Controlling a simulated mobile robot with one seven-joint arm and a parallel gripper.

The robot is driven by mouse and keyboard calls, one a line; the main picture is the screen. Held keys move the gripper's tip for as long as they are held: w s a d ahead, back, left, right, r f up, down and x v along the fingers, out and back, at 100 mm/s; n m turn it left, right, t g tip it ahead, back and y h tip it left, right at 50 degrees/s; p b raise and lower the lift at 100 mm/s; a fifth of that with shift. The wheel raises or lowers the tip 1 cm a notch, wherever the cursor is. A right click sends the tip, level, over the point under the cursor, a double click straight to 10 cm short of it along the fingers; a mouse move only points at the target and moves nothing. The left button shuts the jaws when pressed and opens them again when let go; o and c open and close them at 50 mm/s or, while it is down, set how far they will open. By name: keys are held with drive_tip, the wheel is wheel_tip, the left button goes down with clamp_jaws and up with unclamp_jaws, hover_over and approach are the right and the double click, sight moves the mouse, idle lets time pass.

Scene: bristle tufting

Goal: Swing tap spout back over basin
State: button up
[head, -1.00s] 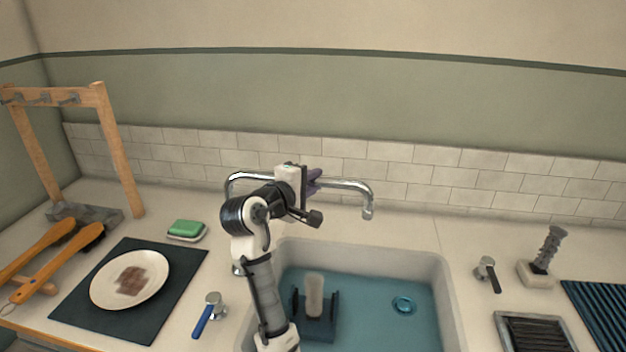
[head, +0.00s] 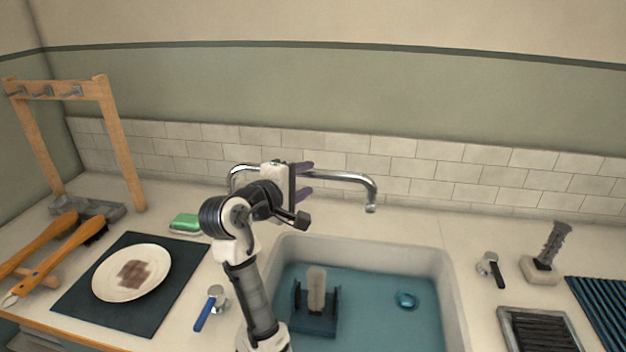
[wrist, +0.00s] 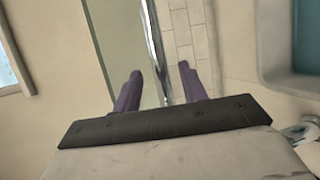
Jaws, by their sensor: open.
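The chrome tap spout (head: 345,177) runs along the tiled wall behind the basin, its downturned end at the right. In the picture that end is in front of the counter strip behind the basin (head: 445,290). My gripper (head: 306,180) is at the spout's middle with its purple fingers spread. My arm hides the tap's base and part of the spout's left half.
The basin holds blue water and a dark holder (head: 314,317) with a pale upright piece. Tap handles stand left (head: 210,308) and right (head: 490,268). Green soap (head: 185,222), a plate (head: 131,273) on a dark mat and a wooden rack (head: 125,150) are at left.

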drive_tip(key=b+v, duration=0.1)
drive_tip(key=v, duration=0.8)
drive_tip(key=shift+s, duration=0.2)
drive_tip(key=shift+a, duration=0.1)
